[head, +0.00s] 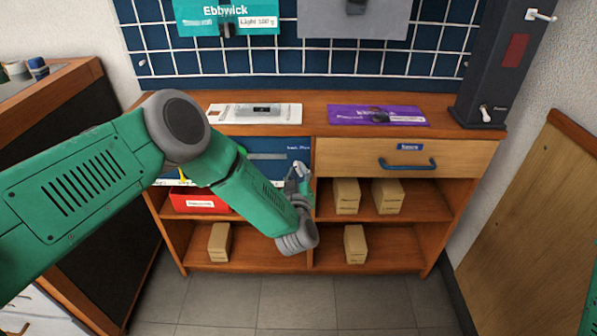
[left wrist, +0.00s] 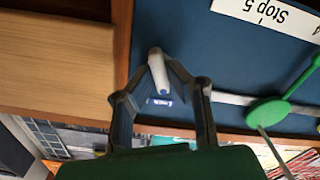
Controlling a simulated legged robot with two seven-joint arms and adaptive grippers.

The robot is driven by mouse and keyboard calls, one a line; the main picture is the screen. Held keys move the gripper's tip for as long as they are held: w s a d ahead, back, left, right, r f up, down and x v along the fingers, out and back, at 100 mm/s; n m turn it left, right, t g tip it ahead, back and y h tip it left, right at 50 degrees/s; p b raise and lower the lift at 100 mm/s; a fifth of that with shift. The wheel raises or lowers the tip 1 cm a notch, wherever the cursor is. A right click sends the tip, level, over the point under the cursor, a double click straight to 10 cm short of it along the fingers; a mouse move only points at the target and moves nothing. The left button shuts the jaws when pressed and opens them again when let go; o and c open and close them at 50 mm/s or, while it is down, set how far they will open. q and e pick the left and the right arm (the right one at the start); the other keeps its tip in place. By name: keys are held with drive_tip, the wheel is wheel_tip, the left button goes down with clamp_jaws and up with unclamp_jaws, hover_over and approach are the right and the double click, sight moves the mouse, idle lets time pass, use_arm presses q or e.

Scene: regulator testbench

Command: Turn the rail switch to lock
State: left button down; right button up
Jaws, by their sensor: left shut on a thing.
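The rail switch shows in the left wrist view as a short pale lever (left wrist: 159,73) on a dark blue panel (left wrist: 225,62), with a small blue label beside it. My left gripper (left wrist: 160,88) is at the lever with a finger on each side, shut on it. In the head view my left gripper (head: 299,178) is at the right end of the blue panel (head: 265,147) in the cabinet's left bay. There it hides the switch, so the lever's setting cannot be read. My right gripper is not in view.
A silver rail (left wrist: 228,98) with a green round piece (left wrist: 268,111) runs beside the switch, near a white "Stop 5" label (left wrist: 266,13). A wooden drawer (head: 345,157) with a blue handle is to the right. Boxes stand on the shelves below. The floor in front is clear.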

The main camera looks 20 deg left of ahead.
use_arm(q)
drive_tip(key=shift+s+d+f+n, duration=0.1)
drive_tip(key=shift+f+n, duration=0.15)
drive_tip(key=shift+n, duration=0.75)
drive_tip(key=shift+s+f+n, duration=0.1)
drive_tip(key=shift+f+n, duration=0.1)
drive_tip(key=shift+n, duration=0.8)
drive_tip(key=c, duration=1.6)
unclamp_jaws()
drive_tip(key=shift+w, duration=0.2)
drive_tip(key=shift+r, duration=0.15)
drive_tip(key=v, duration=1.2)
